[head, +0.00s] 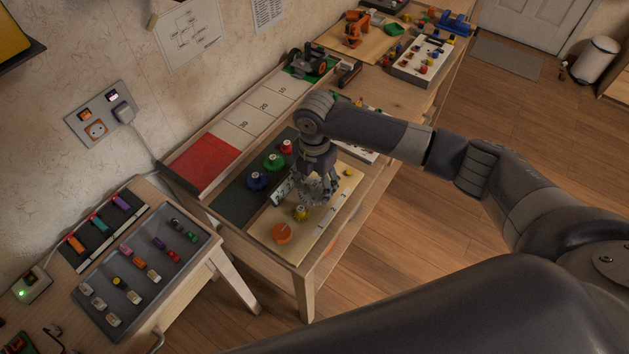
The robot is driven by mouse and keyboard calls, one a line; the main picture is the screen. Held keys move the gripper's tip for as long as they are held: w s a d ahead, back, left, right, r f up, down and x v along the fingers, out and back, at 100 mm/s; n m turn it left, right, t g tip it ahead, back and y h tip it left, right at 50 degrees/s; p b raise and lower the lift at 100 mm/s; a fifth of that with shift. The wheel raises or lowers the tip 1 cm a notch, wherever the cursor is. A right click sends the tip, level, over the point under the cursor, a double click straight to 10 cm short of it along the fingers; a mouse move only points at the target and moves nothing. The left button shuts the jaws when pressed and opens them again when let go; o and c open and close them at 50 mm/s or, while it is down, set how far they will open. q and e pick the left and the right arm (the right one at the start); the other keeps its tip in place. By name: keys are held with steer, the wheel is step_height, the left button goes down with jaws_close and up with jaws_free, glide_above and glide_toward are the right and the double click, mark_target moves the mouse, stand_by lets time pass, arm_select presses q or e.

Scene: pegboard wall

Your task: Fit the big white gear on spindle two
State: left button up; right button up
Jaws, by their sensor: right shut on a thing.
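My right gripper (318,184) points down over the pale wooden gear board (268,247). It is shut on the big white gear (322,194), which looks greyish and toothed and is partly hidden by the fingers. The gear is above the middle of the board; I cannot tell whether it touches a spindle. An orange gear (282,233) and a small yellow gear (301,213) sit at the near end of the board. A small yellow piece (348,173) shows at the far end. Spindle two is not visible, hidden around the gripper. My left gripper is not in view.
Blue (257,180), green (274,162) and red (287,146) gears stand on a dark mat (232,203) left of the board. Behind is a numbered track with a red end (203,160). A tray of coloured pieces (149,297) is at lower left.

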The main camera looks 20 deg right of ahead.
steer(key=shift+p, duration=0.4)
stand_by(0.4)
steer(key=shift+f, duration=0.75)
stand_by(0.4)
steer(key=shift+r, duration=0.1)
stand_by(0.7)
steer(key=shift+f, duration=0.55)
stand_by(0.5)
steer(key=shift+f, duration=0.25)
stand_by(0.5)
steer(key=o, duration=1)
steer(key=shift+c, duration=0.2)
